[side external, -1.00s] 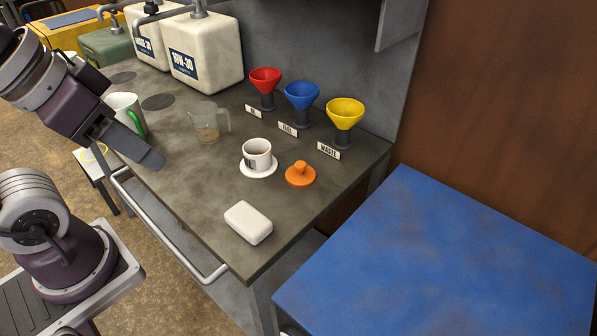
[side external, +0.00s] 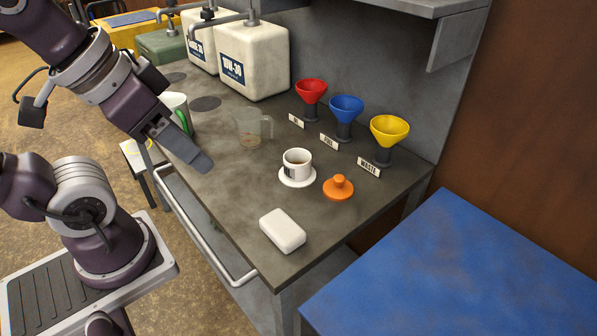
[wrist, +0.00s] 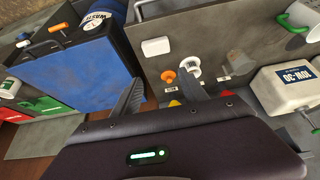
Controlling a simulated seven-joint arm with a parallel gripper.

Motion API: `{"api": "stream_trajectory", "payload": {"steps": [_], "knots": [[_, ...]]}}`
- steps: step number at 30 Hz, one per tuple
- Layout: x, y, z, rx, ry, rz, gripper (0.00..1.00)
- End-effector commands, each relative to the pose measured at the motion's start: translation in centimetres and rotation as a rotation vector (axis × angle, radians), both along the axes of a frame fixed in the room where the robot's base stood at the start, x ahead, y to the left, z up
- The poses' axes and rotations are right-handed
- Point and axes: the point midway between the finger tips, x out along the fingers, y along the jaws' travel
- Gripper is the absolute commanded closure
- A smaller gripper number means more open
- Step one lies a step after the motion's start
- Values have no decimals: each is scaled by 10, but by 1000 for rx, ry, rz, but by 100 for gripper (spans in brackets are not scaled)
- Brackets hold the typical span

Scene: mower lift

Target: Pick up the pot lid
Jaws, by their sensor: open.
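The pot lid is orange with a round knob (side external: 338,187). It lies flat, knob up, on the grey bench, right of a white cup, and also shows in the wrist view (wrist: 168,76). My gripper (side external: 192,152) is over the bench's left side, well apart from the lid, pointing down and right. In the wrist view its two fingers (wrist: 160,96) are spread with nothing between them. The side view hides most of the gap between the fingers.
The cup (side external: 297,160) on its saucer stands close beside the lid. A white block (side external: 283,229) lies nearer the front. Yellow (side external: 389,129), blue (side external: 346,107) and red funnels stand behind. A clear jug (side external: 249,128) and a green-handled mug (side external: 174,106) are at left. Bare bench lies between.

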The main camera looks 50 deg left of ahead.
Motion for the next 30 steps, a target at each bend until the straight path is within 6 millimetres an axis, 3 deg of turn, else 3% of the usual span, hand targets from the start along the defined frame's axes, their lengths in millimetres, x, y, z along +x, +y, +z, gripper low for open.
{"api": "stream_trajectory", "payload": {"steps": [1, 6, 14, 17, 20, 23, 26, 30], "knots": [[0, 0, 0, 0, 0, 0, 37], [0, 0, 0, 0, 0, 0, 8], [1, 0, 0, -2, 1, 4, 8], [19, -1, 8, -55, 32, 91, 8], [68, -1, 18, -180, 108, 331, 8], [135, -2, 11, -309, 196, 657, 8], [201, -1, -18, -400, 268, 994, 8], [277, 0, -90, -464, 327, 1452, 8]]}}
